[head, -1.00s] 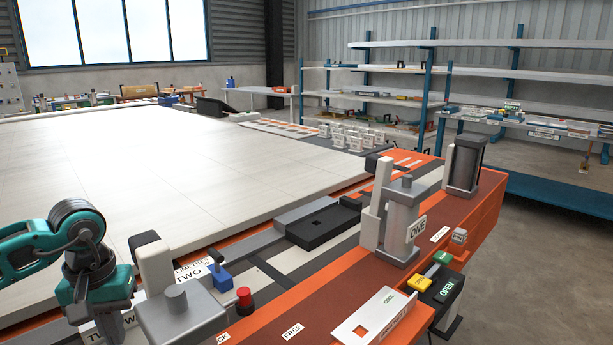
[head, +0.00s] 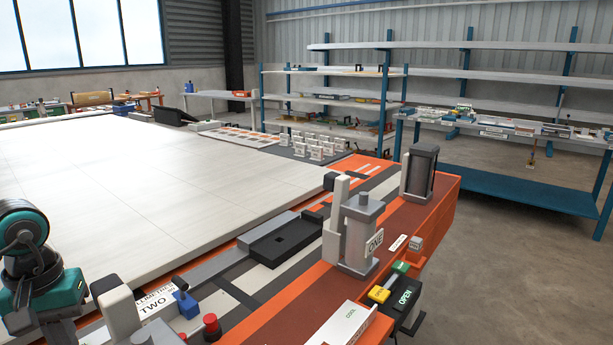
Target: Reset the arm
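One of my arms, teal and dark grey, shows at the lower left edge of the head view. Its gripper end is cut off by the frame, so no fingertips show. My other arm does not show. A large white panel (head: 170,185) lies flat on the jig. The clamp unit labelled ONE (head: 362,232) stands upright on the orange jig edge (head: 400,222). A block labelled TWO (head: 157,305) stands beside my arm at the lower left.
A red button (head: 211,326), a blue block (head: 187,303), a yellow button (head: 379,294) and an OPEN box (head: 404,299) sit along the near edge. A dark cylinder (head: 420,171) stands farther along. Blue shelving (head: 500,165) is behind. Open floor (head: 510,280) lies at right.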

